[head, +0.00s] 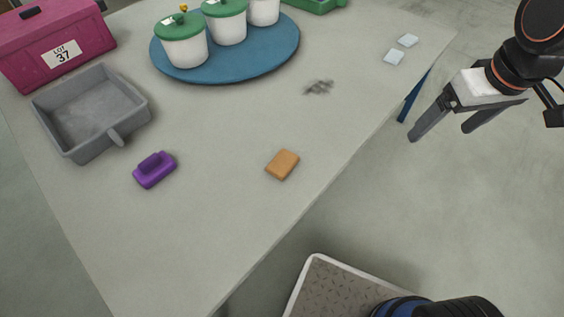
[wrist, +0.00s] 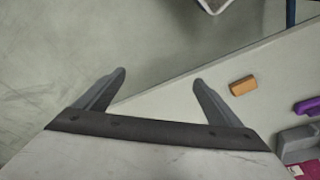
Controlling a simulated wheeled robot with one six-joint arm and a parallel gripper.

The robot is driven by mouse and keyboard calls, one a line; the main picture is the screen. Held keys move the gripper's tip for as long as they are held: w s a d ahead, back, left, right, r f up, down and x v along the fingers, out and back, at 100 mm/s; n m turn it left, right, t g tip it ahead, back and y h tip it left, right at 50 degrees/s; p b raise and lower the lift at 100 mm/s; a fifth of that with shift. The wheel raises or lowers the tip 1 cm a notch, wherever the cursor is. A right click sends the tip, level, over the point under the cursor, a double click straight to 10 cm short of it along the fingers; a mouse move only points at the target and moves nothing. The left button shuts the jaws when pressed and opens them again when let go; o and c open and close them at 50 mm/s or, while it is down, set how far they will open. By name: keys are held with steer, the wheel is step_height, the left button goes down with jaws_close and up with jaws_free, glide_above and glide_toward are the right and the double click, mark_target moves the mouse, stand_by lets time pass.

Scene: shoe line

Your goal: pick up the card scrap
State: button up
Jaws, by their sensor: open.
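Nothing in view is plainly marked as the card scrap. A small tan-orange flat block (head: 283,164) lies on the grey table near its front edge; it also shows in the wrist view (wrist: 243,86), right of the fingers. Two small pale blue-white square pieces (head: 394,56) (head: 408,41) lie near the table's right edge; I cannot tell whether either is card. My gripper (head: 440,134) is open and empty, out past the table's right edge and above the floor. In the wrist view its two fingers (wrist: 160,77) are spread apart with nothing between them.
On the table (head: 210,220) are a purple handled block (head: 154,172), a grey pan (head: 72,143), a magenta box (head: 50,28) labelled Lot 37, a blue round tray (head: 232,72) with green-lidded white pots, and a dark smudge (head: 318,87). The table's middle is mostly clear.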

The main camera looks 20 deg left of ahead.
steer(key=a+n+g, duration=0.1)
steer(key=a+n, duration=0.4)
steer(key=a, duration=1.1)
steer(key=n+g+h, duration=0.1)
steer(key=n, duration=0.3)
glide_above(283, 161)
steer(key=f, duration=1.3)
steer(key=shift+s+a, duration=0.1)
steer(key=shift+a, duration=0.15)
steer(key=shift+d+f, duration=0.2)
steer(key=shift+f, duration=2.5)
steer(key=shift+c, duration=0.3)
steer(key=c, duration=1)
